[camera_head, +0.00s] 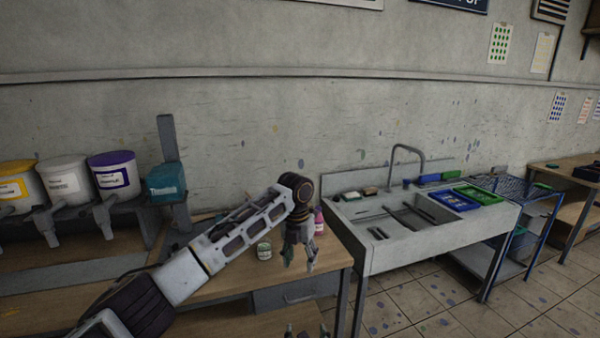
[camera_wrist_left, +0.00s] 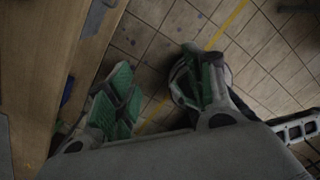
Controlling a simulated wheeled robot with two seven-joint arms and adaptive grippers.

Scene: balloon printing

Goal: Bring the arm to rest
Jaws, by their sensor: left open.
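My left arm reaches in from the lower left in the head view. Its gripper (camera_head: 299,264) hangs fingers down in front of the right end of the wooden bench (camera_head: 215,290). In the left wrist view the green-padded fingers of the gripper (camera_wrist_left: 160,95) are spread apart with nothing between them. Tiled floor lies beyond them, and a wooden edge is at the left. Small dark tips at the bottom edge of the head view look like my right gripper (camera_head: 305,333), mostly cut off.
A small jar (camera_head: 264,251) and a pink bottle (camera_head: 319,222) stand on the bench near the left gripper. A metal sink unit (camera_head: 400,255) with green and blue trays is to the right. Paint buckets (camera_head: 65,181) stand at the left. The floor (camera_head: 420,315) in front is clear.

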